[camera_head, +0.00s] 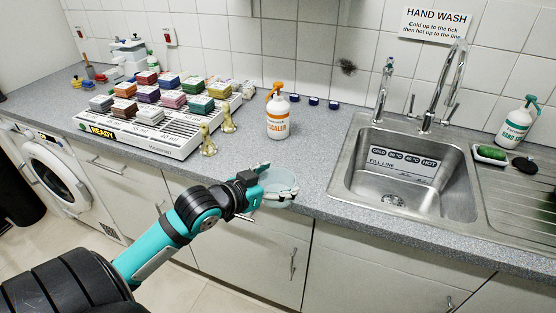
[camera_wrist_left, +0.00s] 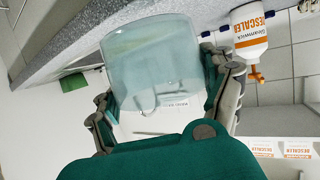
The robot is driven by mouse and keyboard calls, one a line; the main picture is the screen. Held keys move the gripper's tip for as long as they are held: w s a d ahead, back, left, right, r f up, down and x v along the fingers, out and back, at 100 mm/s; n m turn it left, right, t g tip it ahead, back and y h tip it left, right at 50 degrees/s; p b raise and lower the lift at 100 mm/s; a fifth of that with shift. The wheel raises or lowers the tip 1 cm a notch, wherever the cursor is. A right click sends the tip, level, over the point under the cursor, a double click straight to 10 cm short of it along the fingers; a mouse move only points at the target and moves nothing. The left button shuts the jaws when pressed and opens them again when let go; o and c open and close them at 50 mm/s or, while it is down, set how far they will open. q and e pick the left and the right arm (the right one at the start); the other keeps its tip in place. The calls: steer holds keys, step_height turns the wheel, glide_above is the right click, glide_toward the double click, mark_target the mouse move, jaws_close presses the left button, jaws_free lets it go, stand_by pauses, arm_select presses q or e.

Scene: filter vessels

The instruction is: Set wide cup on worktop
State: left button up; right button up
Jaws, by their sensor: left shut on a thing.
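The wide cup (camera_wrist_left: 155,62) is clear, pale blue-green and see-through, and fills the middle of the left wrist view. My left gripper (camera_wrist_left: 165,80) is shut around its sides. In the head view the left gripper (camera_head: 279,181) is at the front edge of the worktop (camera_head: 325,133), left of the sink. The cup (camera_head: 277,200) shows there only faintly, partly hidden by the fingers. I cannot tell whether the cup touches the worktop. My right gripper is not in view.
A descaler bottle (camera_head: 281,115) stands behind the gripper, with small blue caps (camera_head: 314,101) near the wall. Yellowish figurines (camera_head: 208,139) and a rack of coloured boxes (camera_head: 140,137) are left. The sink (camera_head: 408,186) is right. Worktop between bottle and sink is clear.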

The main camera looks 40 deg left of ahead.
arm_select(q)
steer(key=w+a, duration=0.1)
steer(key=w, duration=0.1)
steer(key=w+a, duration=0.1)
steer(key=w, duration=0.1)
steer(key=w+a, duration=0.1)
steer(key=w, duration=0.1)
steer(key=shift+w+a+f+p, duration=0.2)
steer(key=shift+w+f+p, duration=0.1)
steer(key=shift+p, duration=0.1)
steer(key=w+a, duration=0.1)
steer(key=w, duration=0.1)
steer(key=w+a, duration=0.1)
steer(key=w, duration=0.3)
steer(key=shift+w+a+f+p, duration=0.1)
steer(key=shift+a+f+p, duration=0.2)
steer(key=shift+a+f, duration=0.1)
step_height(320, 180, down, 3)
steer(key=shift+r+p, duration=0.15)
steer(key=shift+p, duration=0.15)
steer(key=shift+f, duration=0.4)
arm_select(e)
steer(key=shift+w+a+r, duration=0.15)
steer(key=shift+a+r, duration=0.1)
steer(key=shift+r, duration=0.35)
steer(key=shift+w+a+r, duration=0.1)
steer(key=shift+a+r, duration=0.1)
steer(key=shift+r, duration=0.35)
arm_select(q)
steer(key=shift+f, duration=0.1)
